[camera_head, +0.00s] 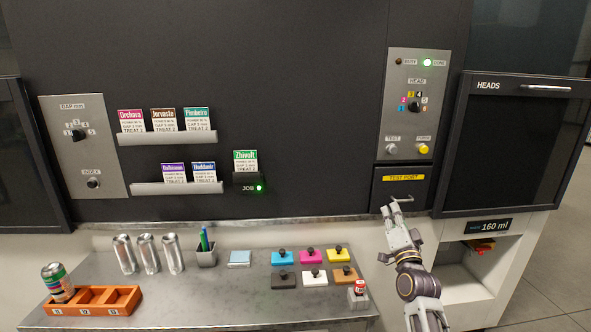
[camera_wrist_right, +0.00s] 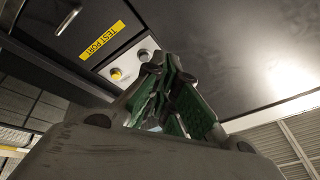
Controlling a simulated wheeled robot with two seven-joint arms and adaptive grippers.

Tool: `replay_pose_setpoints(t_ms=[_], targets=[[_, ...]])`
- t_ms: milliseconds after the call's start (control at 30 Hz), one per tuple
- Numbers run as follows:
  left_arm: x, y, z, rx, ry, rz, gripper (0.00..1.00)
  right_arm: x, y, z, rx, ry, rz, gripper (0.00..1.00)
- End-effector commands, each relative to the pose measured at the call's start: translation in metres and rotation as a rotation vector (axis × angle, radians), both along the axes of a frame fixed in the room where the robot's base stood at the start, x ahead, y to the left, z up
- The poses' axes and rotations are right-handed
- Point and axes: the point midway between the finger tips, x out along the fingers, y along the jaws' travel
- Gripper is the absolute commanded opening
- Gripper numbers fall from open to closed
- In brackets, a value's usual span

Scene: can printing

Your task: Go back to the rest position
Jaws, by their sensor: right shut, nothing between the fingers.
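My right gripper (camera_head: 399,207) is shut and empty. It is raised in front of the machine, just below the yellow TEST PORT label (camera_head: 403,178) in the head view. In the right wrist view its green-sided fingers (camera_wrist_right: 165,95) are close together with nothing between them. The TEST PORT label (camera_wrist_right: 101,40) and the yellow button (camera_wrist_right: 117,74) show beyond them. My left gripper is not in the head view.
The steel bench (camera_head: 215,295) holds several silver cans (camera_head: 147,254), a pen cup (camera_head: 206,256), colored stamp blocks (camera_head: 311,256) and an orange tray (camera_head: 125,293) with a printed can (camera_head: 57,281). The HEADS cabinet (camera_head: 510,140) stands right of my arm. The control panel (camera_head: 413,125) is above it.

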Motion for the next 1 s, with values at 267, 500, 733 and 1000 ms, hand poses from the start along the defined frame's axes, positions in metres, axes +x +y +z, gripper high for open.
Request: replay_pose_setpoints(t_ms=[267, 500, 733, 1000], targets=[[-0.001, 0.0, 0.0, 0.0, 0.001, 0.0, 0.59, -0.033, 0.03, -0.08, -0.21, 0.273, 0.057, 0.0], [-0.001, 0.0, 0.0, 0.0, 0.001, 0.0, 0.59, -0.076, 0.05, -0.146, -0.385, 0.5, 0.12, 0.0], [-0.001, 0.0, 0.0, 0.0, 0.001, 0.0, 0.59, -0.13, 0.062, -0.203, -0.547, 0.713, 0.192, 0.0], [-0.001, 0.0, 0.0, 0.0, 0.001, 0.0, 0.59, -0.206, 0.069, -0.257, -0.728, 0.959, 0.294, 0.0]])
